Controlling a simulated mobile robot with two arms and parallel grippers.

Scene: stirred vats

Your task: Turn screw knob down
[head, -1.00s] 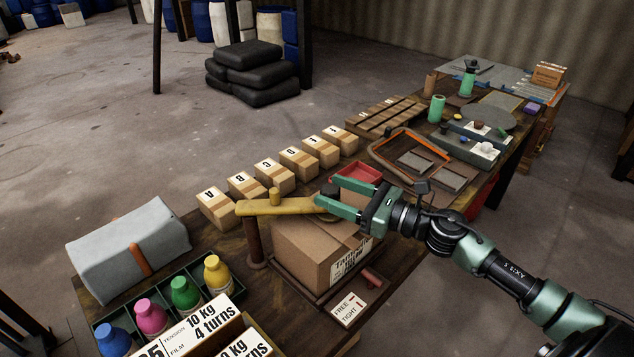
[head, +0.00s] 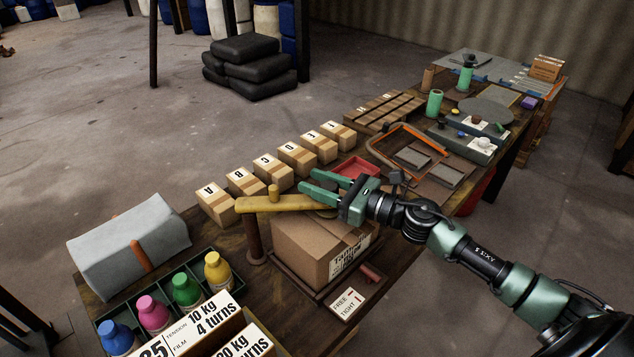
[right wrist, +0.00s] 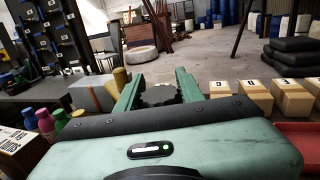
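The screw knob is a dark, ridged disc (right wrist: 160,95), seen between and beyond my right fingers in the right wrist view. In the head view it is mostly hidden under the near finger, at the right end of a yellow arm (head: 285,204) over a cardboard box (head: 310,252). My right gripper (head: 308,181) is open, its two green fingers pointing left above that end of the arm. I cannot tell whether the fingers touch the knob. My left gripper is not in view.
Small lettered boxes (head: 278,173) stand in a row behind the arm. A red tray (head: 356,168) lies behind the gripper. A white FREE/TIGHT card (head: 347,303) lies in front. Coloured bottles (head: 187,289) and a grey wrapped block (head: 130,246) are at the left.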

